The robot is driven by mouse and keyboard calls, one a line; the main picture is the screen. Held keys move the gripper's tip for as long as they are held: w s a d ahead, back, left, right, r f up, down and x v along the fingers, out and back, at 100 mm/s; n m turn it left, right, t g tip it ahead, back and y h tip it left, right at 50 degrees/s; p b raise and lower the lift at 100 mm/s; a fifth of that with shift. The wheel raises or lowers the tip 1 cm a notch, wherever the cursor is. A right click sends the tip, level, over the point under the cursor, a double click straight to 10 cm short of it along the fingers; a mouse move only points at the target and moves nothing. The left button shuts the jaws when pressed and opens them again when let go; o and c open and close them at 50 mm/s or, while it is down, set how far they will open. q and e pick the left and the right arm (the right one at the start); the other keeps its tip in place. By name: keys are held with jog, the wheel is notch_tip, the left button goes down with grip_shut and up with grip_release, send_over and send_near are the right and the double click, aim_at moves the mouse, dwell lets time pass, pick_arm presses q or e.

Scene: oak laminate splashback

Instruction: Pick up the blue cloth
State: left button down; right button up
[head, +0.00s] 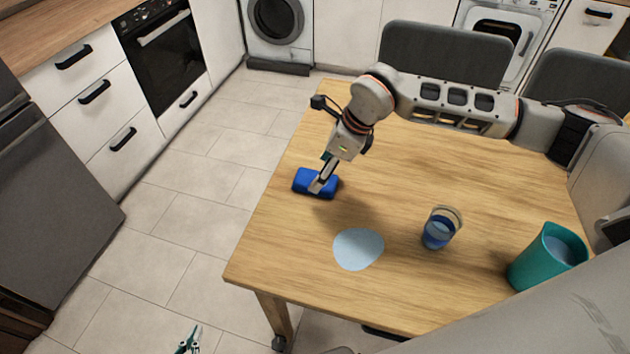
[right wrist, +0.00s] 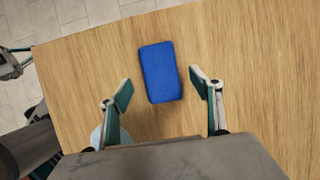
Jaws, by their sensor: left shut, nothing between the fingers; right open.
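The blue cloth (head: 301,181) is a small, thick rectangular block lying flat near the left edge of the wooden table. My right gripper (head: 322,183) comes in from the right and points down over the cloth, hiding part of it in the head view. In the right wrist view the cloth (right wrist: 160,72) lies between and just beyond the open fingertips (right wrist: 163,90), with a gap on each side. I cannot tell the height of the fingers above the table. My left gripper (head: 188,340) is shut and empty, off the table over the floor at bottom left.
A flat light-blue patch (head: 358,249) lies on the table (head: 390,300) in front of the cloth. A glass with blue liquid (head: 438,230) and a teal jug (head: 541,262) stand further right. Grey chairs (head: 445,53) line the far side. The tabletop around the cloth is clear.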

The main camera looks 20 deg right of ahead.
jog(key=x, duration=0.3)
jog(key=shift+f, duration=0.2)
jog(key=c, duration=1.2)
jog(key=shift+r, duration=0.15)
notch_tip(320, 180, up, 20)
jog(key=shift+f+p, duration=0.1)
jog(key=shift+p, duration=0.25)
jog(key=shift+o, duration=1.3)
jog(key=shift+c, duration=0.6)
